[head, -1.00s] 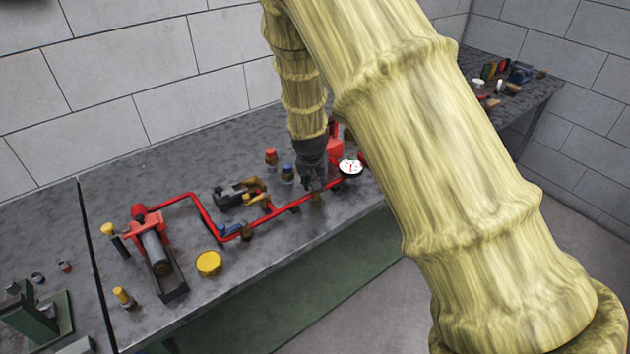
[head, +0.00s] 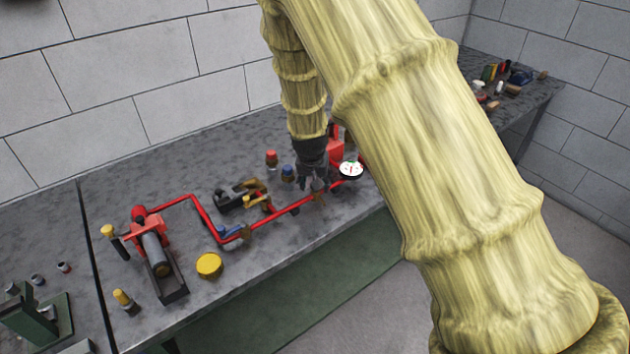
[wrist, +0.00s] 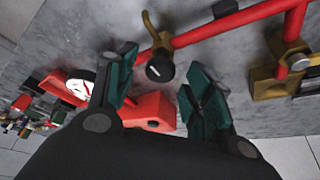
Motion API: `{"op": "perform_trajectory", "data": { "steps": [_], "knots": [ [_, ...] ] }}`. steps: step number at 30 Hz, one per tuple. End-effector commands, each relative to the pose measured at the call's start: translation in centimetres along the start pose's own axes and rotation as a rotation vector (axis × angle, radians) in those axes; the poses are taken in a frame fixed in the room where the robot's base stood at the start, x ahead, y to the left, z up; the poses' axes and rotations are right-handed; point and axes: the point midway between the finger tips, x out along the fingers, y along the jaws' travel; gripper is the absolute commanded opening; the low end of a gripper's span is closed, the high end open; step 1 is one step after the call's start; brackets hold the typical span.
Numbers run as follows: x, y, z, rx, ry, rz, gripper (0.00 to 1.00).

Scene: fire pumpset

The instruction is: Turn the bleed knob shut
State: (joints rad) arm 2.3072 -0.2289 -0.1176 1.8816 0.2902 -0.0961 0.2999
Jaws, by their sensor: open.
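The small black knob (wrist: 160,68) with a white line on its face, which looks like the bleed knob, sits by a brass fitting (wrist: 150,30) on the red pipe (wrist: 225,24) in the wrist view. My gripper (wrist: 158,80) is open, with one green-padded finger on each side of the knob in the picture. Gaps show on both sides, so the fingers look apart from it. In the head view my gripper (head: 313,182) is low over the bench beside the red pipe (head: 285,209). The knob cannot be made out there.
The white-faced gauge (head: 351,169) and a red block (wrist: 152,112) are close to my gripper. Blue (head: 288,172) and red (head: 271,158) capped parts stand to its left. A yellow round cap (head: 209,265) lies on the bench's front part.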

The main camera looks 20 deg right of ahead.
Motion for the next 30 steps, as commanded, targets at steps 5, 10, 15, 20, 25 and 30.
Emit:
{"op": "perform_trajectory", "data": {
  "steps": [5, 10, 15, 20, 25, 30],
  "knots": [
    [-1.8, 0.0, -0.1, 0.000, 0.002, -0.001, 0.51],
    [-4.3, -0.1, -0.1, 0.000, 0.002, -0.001, 0.51],
    [-6.8, -0.1, -0.1, 0.000, 0.004, -0.002, 0.51],
    [-9.1, 0.0, -0.1, 0.000, 0.004, -0.001, 0.51],
    [-10.8, -0.1, -0.2, 0.000, 0.004, -0.001, 0.51],
    [-11.6, 0.0, -0.1, 0.000, 0.003, -0.001, 0.51]
  ]
}}
